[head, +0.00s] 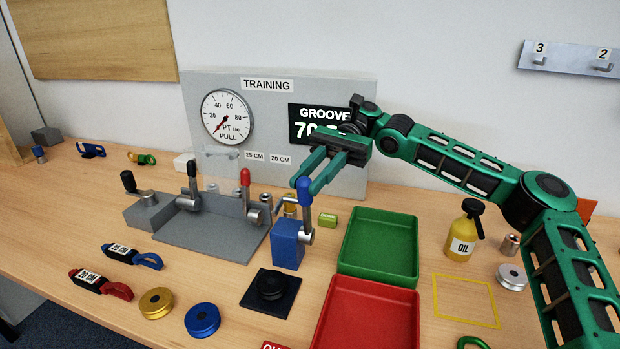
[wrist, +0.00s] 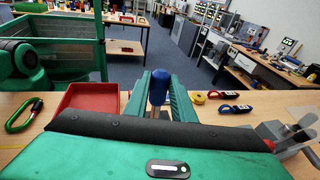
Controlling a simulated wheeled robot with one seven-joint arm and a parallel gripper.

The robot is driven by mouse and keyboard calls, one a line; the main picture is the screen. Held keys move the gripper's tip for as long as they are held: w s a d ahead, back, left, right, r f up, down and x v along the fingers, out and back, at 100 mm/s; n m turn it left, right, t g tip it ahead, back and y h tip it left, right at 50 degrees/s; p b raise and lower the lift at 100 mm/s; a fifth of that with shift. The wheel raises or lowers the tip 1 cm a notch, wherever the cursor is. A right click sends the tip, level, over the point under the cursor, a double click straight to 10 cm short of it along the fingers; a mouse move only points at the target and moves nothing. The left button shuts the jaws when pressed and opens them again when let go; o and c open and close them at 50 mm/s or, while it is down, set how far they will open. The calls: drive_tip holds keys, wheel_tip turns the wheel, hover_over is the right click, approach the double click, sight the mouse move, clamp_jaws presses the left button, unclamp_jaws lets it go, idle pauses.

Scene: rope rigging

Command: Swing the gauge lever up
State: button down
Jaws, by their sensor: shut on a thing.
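A lever with a blue knob (head: 304,190) stands roughly upright on the side of a blue block (head: 287,245), its metal shaft running down to a pivot. My gripper (head: 302,181) reaches down from the upper right, with its green fingers shut on the blue knob. In the wrist view the blue knob (wrist: 159,84) sits between the two fingers. A black display (head: 306,128) behind reads GROOVE and a figure starting with 70, the rest hidden by my gripper. A round dial (head: 228,117) marked PULL is on the grey panel.
A red-knobbed lever (head: 245,182) and a black-knobbed lever (head: 192,172) stand to the left on a grey fixture (head: 215,240). A green tray (head: 380,247) and a red tray (head: 368,315) lie to the right. A black puck (head: 270,284) sits in front of the block.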

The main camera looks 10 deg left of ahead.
drive_tip(key=c, duration=1.5)
unclamp_jaws()
drive_tip(key=shift+r, duration=0.25)
drive_tip(key=shift+f, duration=0.1)
drive_tip(key=r, duration=0.4)
drive_tip(key=shift+s+r, duration=0.25)
drive_tip(key=shift+r, duration=0.1)
drive_tip(key=s+a+r, duration=0.2)
drive_tip(key=s, duration=0.1)
drive_tip(key=s+a+r, duration=0.2)
drive_tip(key=s, duration=0.1)
drive_tip(key=s+a+r, duration=0.2)
drive_tip(key=s, duration=0.1)
drive_tip(key=shift+s+r, duration=0.2)
drive_tip(key=shift+s, duration=0.1)
